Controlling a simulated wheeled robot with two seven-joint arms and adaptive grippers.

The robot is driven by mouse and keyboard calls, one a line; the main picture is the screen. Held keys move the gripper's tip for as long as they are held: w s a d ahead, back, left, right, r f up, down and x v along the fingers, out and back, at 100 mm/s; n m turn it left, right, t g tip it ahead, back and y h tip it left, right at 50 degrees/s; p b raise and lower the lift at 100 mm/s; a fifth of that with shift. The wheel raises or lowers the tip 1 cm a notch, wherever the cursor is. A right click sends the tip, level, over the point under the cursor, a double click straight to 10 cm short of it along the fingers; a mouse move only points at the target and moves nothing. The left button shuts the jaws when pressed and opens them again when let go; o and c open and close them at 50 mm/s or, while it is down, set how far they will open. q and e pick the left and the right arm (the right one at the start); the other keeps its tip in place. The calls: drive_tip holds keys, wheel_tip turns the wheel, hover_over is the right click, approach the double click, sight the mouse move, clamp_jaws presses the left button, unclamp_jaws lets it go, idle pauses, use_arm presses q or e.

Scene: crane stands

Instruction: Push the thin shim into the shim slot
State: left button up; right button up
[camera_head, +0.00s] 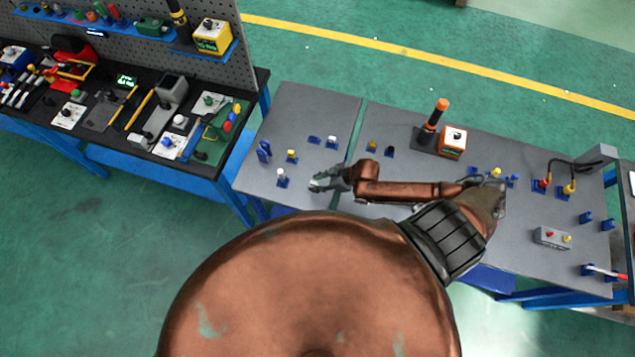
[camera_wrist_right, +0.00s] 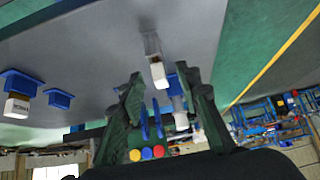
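My right gripper (camera_head: 317,184) reaches left, low over the left part of the grey table. In the right wrist view its two dark green fingers (camera_wrist_right: 162,110) stand apart, with nothing visibly gripped. A clear piece with a white end (camera_wrist_right: 157,72) shows just above the finger gap. A blue holder (camera_wrist_right: 181,82) with a pale piece is near the right finger. In the head view, a white-topped piece on a blue holder (camera_head: 283,175) stands left of the gripper. I cannot pick out for certain which piece is the thin shim or which holder has the slot. My left gripper is not in view.
A yellow-topped holder (camera_head: 291,156), a blue holder (camera_head: 264,152) and a white block on a blue holder (camera_head: 331,142) stand nearby. An orange box (camera_head: 453,141) sits farther right. A cluttered black bench (camera_head: 95,105) is at the left, across a gap.

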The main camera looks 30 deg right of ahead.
drive_tip(key=p+v, duration=0.4)
drive_tip(key=v, duration=0.1)
idle(0.4)
drive_tip(key=v, duration=1.2)
drive_tip(key=shift+s+f, duration=0.1)
